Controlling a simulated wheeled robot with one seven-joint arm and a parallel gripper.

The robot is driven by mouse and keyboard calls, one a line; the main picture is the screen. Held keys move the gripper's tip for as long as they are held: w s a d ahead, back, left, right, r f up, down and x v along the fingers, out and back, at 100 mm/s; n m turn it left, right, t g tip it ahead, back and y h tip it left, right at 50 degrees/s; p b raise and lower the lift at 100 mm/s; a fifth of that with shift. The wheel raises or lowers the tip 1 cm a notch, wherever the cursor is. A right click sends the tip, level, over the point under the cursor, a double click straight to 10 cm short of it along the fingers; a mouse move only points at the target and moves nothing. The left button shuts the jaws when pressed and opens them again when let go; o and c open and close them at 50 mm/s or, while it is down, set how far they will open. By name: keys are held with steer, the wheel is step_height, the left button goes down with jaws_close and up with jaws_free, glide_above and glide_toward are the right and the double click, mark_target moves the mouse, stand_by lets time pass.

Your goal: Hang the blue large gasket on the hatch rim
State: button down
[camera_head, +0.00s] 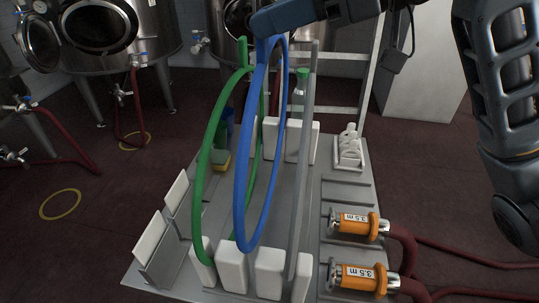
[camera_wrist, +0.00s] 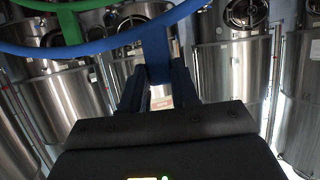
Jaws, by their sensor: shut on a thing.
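The blue large gasket (camera_head: 241,190) is a tall ring that stands upright above the grey rack, between a green ring and a grey ring. My gripper (camera_head: 264,24) is shut on the blue tab at its top. In the wrist view, my gripper (camera_wrist: 158,82) has the blue tab (camera_wrist: 157,50) between its fingers, and the blue band curves across the top. The ring's lower end is close to the white blocks; I cannot tell whether it touches them. Round tank hatches show at the back, one at the upper left (camera_head: 98,24) and one partly hidden behind my arm (camera_head: 236,18).
The green ring (camera_head: 207,165) stands just left of the blue one, and the grey ring (camera_head: 303,175) to its right. White slotted blocks (camera_head: 232,268) line the rack (camera_head: 182,262). Orange hose couplings (camera_head: 357,223) lie at the right. Red hoses (camera_head: 132,115) cross the floor.

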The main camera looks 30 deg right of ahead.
step_height(320, 180, up, 34)
steer(key=p, duration=0.4)
stand_by(3.8)
steer(key=shift+d+r, duration=0.1)
